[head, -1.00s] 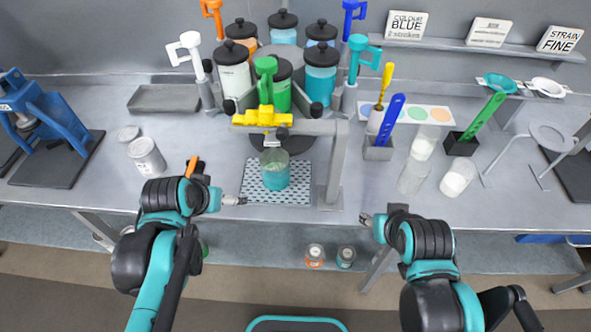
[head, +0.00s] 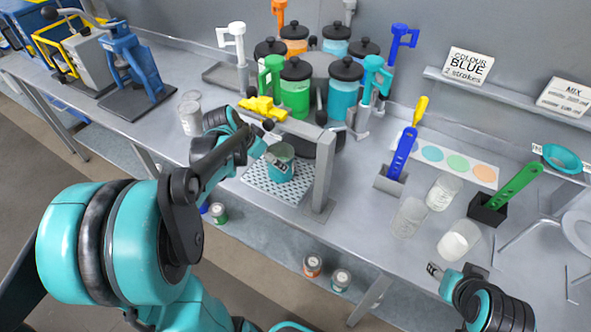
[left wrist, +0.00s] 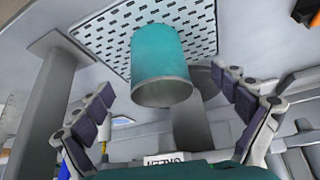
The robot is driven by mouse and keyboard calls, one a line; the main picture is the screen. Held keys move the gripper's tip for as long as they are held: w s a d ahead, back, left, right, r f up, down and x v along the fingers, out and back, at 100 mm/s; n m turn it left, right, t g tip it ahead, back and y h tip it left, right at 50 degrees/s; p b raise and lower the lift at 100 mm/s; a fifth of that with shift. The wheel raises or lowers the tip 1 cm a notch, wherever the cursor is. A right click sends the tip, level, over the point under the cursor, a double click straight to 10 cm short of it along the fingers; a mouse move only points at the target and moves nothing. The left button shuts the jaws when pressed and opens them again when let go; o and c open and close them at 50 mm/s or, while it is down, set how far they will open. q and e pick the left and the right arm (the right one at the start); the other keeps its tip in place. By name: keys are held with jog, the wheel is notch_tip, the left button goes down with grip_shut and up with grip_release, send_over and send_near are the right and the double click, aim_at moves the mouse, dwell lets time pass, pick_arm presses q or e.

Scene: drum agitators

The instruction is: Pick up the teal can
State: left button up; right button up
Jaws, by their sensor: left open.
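The teal can (head: 281,168) stands on the perforated plate (head: 257,180) under the yellow-topped dispenser frame. It also shows in the left wrist view (left wrist: 162,60), its open grey-rimmed mouth facing my camera. My left gripper (head: 268,152) reaches in from the left, close to the can. In the left wrist view its fingers (left wrist: 165,88) are spread wide, one on each side of the can's mouth, with visible gaps and nothing held. My right gripper (head: 435,269) is over the front right edge of the table, away from the can; its jaw opening is unclear.
The dispenser's grey post (head: 321,172) stands just right of the can. A yellow valve (head: 262,107) and jars (head: 343,90) are above and behind it. Clear cups (head: 410,216) stand further right. A pale can (head: 190,116) stands to the left, behind my left arm.

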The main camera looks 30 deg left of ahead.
pick_arm(q)
jog(key=shift+w+d+f, duration=0.1)
jog(key=shift+w+f, duration=0.15)
jog(key=shift+f, duration=0.1)
jog(key=b+x, duration=0.1)
jog(key=x, duration=0.1)
jog(key=shift+w+f, duration=0.15)
jog(key=shift+f, duration=0.2)
jog(key=x, duration=0.1)
jog(key=b+x, duration=0.1)
jog(key=x, duration=0.1)
jog(key=b+x, duration=0.1)
jog(key=shift+w+d+f, duration=0.1)
jog(key=shift+w+d, duration=0.1)
jog(key=shift+d, duration=0.15)
jog(key=shift+w+f, duration=0.15)
jog(key=shift+c, duration=0.3)
pick_arm(e)
jog(key=f, duration=0.3)
jog(key=shift+d+f, duration=0.1)
jog(key=shift+d, duration=0.2)
pick_arm(q)
jog(key=c, duration=1.5)
pick_arm(e)
jog(key=shift+s+a, duration=0.1)
